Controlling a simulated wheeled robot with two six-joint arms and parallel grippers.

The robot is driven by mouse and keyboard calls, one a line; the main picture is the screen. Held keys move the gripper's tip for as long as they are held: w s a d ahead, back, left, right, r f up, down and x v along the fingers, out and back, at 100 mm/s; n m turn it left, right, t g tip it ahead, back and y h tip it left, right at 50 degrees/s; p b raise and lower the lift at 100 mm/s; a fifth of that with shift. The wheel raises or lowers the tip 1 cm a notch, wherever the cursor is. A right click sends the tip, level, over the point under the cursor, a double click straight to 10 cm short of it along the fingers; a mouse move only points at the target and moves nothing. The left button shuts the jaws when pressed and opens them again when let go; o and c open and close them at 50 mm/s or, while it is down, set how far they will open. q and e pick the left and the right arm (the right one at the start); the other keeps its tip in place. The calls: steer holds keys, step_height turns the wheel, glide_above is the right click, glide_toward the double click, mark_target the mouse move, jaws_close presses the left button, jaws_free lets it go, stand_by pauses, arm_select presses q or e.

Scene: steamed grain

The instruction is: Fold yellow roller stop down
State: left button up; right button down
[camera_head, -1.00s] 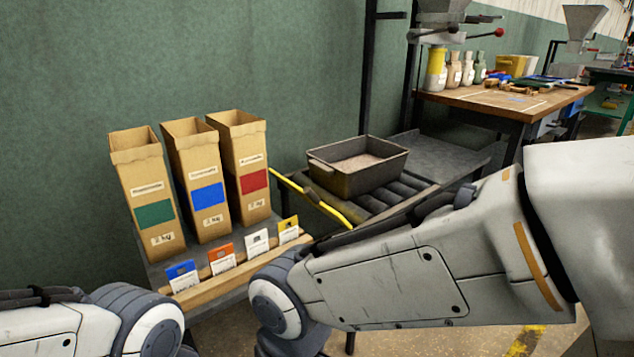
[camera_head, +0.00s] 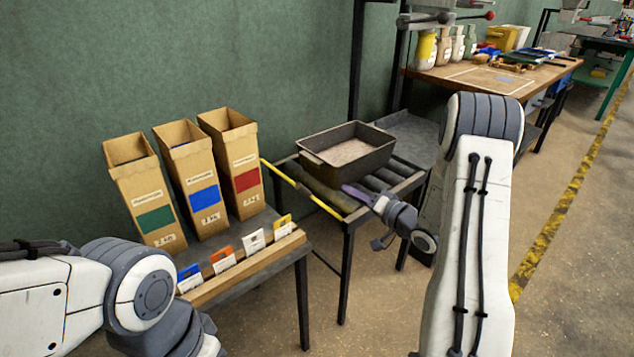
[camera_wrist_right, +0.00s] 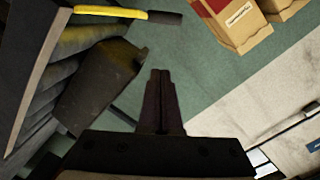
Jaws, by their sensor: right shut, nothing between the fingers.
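The yellow roller stop (camera_head: 326,207) is a thin bar running diagonally along the left end of the roller table, in the gap beside the carton bench. Its yellow end also shows at the top of the right wrist view (camera_wrist_right: 108,12), with a dark tip. I cannot tell its exact angle to the rollers. My right gripper (camera_head: 352,192) is over the front of the rollers, to the right of the stop and apart from it. Its fingers are together and empty in the right wrist view (camera_wrist_right: 161,76). My left arm shows at lower left, but its gripper is out of view.
A dark metal tray of grain (camera_head: 348,152) sits on the rollers (camera_head: 376,182) behind my right gripper. Three cartons (camera_head: 190,180) and several small cards stand on the bench at left. A wooden workbench (camera_head: 490,80) is at the back right. The floor at right is clear.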

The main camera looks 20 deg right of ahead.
steer(key=b, duration=0.2)
glide_above(315, 199)
steer(key=d, duration=0.3)
steer(key=shift+w+f, duration=0.2)
steer(key=shift+s+a+f+b, duration=0.25)
steer(key=shift+a+f+b, duration=0.25)
steer(key=shift+a+f, duration=0.45)
steer(key=shift+a, duration=0.4)
steer(key=shift+a, duration=0.1)
